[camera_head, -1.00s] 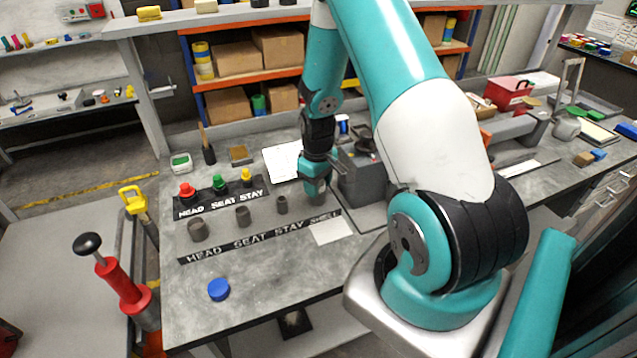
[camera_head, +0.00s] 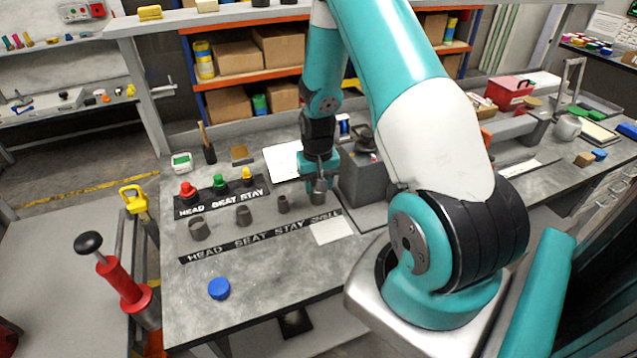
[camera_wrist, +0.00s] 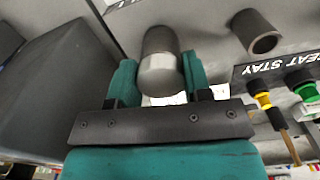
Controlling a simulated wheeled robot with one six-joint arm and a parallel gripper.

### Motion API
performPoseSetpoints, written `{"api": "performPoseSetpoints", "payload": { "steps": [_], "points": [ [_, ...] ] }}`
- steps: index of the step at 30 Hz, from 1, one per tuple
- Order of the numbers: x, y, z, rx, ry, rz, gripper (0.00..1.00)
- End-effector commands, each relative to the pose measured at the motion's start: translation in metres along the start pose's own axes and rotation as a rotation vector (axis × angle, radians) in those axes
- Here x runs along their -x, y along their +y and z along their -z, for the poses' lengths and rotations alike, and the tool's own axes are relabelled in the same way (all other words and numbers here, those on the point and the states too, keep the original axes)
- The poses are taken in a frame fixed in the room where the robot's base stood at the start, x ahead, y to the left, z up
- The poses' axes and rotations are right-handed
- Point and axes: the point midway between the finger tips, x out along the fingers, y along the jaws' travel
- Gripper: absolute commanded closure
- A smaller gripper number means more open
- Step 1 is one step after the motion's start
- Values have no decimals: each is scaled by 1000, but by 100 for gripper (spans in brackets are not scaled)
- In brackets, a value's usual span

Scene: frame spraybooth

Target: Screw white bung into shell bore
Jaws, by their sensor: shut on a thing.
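My gripper (camera_head: 319,180) points down over the shell (camera_head: 318,198), a dark grey upright cylinder at the SHELL end of the label strip. In the wrist view my gripper's teal fingers (camera_wrist: 158,68) stand on either side of a pale, faceted piece, the white bung (camera_wrist: 160,77). They are shut on it. The bung is lined up with the end of the shell (camera_wrist: 160,40) and appears to meet it. The bore is hidden, so how deep the bung sits cannot be told.
Other grey cylinders (camera_head: 242,216) stand in the row to the left. Red (camera_head: 187,190), green (camera_head: 219,182) and yellow (camera_head: 246,175) plugs stand behind them. A dark grey block (camera_head: 362,180) is close on the right. A blue cap (camera_head: 219,288) lies on clear bench in front.

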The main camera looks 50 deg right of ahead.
Motion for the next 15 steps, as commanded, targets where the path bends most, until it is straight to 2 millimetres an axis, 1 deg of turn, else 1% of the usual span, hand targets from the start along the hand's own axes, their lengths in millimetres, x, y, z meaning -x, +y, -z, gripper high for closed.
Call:
{"api": "performPoseSetpoints", "payload": {
  "steps": [1, 5, 8, 12, 15],
  "points": [
    [0, -4, 0, 7, 0, 8, 89],
    [0, -4, 0, -6, 0, 8, 89],
    [0, -4, 0, -107, 0, 8, 90],
    [0, -5, 0, -299, -1, 8, 90],
    [0, -5, 0, -377, -1, 8, 90]
  ]
}}
